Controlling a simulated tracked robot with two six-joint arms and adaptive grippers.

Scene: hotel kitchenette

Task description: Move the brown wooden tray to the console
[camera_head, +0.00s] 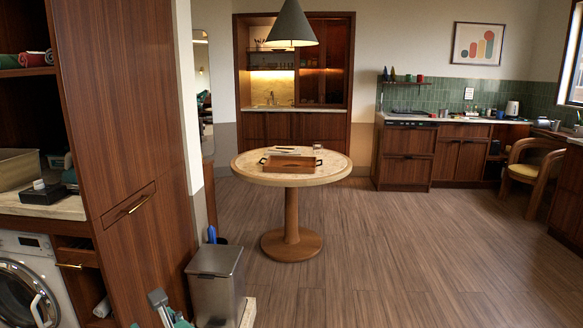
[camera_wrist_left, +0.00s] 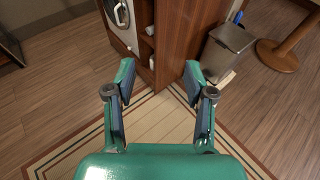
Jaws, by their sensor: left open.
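The brown wooden tray (camera_head: 289,163) lies on the round table (camera_head: 248,176) in the middle of the head view. It has dark handles at its ends. My left gripper (camera_wrist_left: 158,80) is open and empty above the rug in the left wrist view. In the head view a small part of it (camera_head: 163,308) shows at the bottom edge, far short of the table. My right gripper is not in view. I cannot tell which piece of furniture is the console.
A metal bin (camera_head: 215,284) stands beside the tall wooden cabinet (camera_head: 125,150) at the left. A washing machine (camera_head: 27,285) sits further left. A lamp (camera_head: 291,27) hangs above the table. A chair (camera_head: 530,170) stands at the right. The wooden floor (camera_head: 420,250) right of the table is clear.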

